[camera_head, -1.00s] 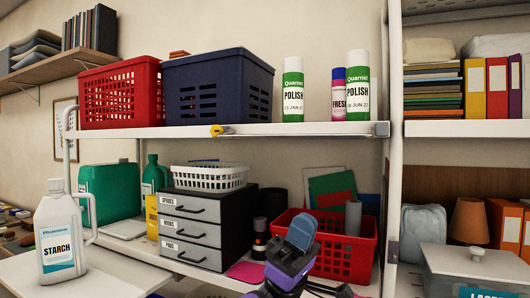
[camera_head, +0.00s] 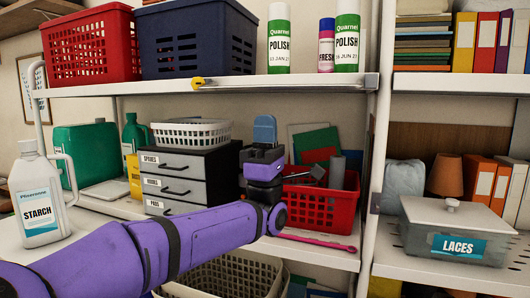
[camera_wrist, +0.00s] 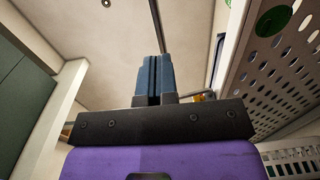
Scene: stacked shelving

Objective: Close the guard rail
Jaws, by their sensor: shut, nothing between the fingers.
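The guard rail (camera_head: 290,81) is a thin pale bar along the front edge of the upper shelf, with a yellow piece (camera_head: 198,83) at its left end. A grey bracket (camera_head: 372,81) sits at the shelf's right end. I cannot tell from this view whether the rail is latched. My gripper (camera_head: 264,126) points up in front of the middle shelf, below the upper shelf's edge and to the right of the yellow piece. Its blue fingers (camera_wrist: 153,75) are together and empty. A small yellow patch (camera_wrist: 207,96) shows just right of them in the wrist view.
The upper shelf holds a red basket (camera_head: 90,45), a blue basket (camera_head: 195,40) and spray cans (camera_head: 279,40). Behind my arm are grey drawers (camera_head: 180,185) and a red crate (camera_head: 325,207). A starch jug (camera_head: 37,205) stands left. A pink tool (camera_head: 318,242) lies on the shelf edge.

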